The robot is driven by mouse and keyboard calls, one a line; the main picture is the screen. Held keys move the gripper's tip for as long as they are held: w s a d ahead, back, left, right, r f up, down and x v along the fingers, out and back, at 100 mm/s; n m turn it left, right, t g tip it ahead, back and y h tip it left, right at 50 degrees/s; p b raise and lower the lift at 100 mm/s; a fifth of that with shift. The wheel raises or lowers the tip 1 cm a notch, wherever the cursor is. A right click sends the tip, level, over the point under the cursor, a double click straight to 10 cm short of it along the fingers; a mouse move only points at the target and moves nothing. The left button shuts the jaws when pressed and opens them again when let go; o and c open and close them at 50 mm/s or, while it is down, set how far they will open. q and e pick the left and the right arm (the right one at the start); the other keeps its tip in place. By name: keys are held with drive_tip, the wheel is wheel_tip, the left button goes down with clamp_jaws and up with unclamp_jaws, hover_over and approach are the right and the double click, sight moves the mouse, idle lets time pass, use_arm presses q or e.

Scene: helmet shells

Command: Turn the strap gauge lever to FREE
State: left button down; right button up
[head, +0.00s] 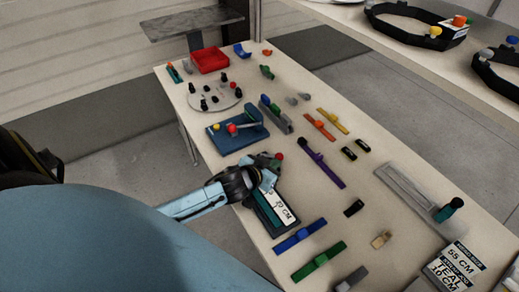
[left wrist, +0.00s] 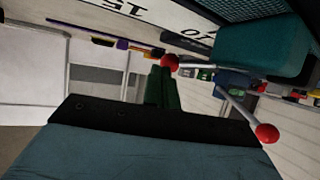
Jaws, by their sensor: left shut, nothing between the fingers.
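The strap gauge (head: 268,216) is a dark base with a white scale plate marked in centimetres, near the table's left edge in the head view. Its scale (left wrist: 150,14) shows upside down at the top of the left wrist view. A red lever knob (head: 279,156) shows just beyond my left gripper (head: 268,170). In the left wrist view, my shut, empty left fingers (left wrist: 162,78) are close to a red knob (left wrist: 170,62) on a grey rod; whether they touch cannot be told. My gripper hides part of the gauge's far end. My right gripper is out of view.
A blue fixture (head: 228,140) with another red knob stands just beyond the gauge. Blue (head: 300,236), green (head: 319,261) and purple (head: 322,164) straps lie around it. A red tray (head: 209,60) and a round plate (head: 214,97) are farther off. A sign (head: 456,268) stands near right.

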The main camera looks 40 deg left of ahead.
use_arm(q)
drive_tip(key=v, duration=0.2)
drive_tip(key=p+v, duration=0.1)
drive_tip(key=shift+s+d+r, duration=0.25)
drive_tip(key=shift+s+d, duration=0.05)
drive_tip(key=shift+d, duration=0.1)
drive_tip(key=d+p+v, duration=0.1)
drive_tip(key=v, duration=0.7)
drive_tip(key=shift+s+d, duration=0.25)
drive_tip(key=shift+d, duration=0.15)
drive_tip(key=shift+s+r, duration=0.1)
drive_tip(key=shift+r, duration=0.05)
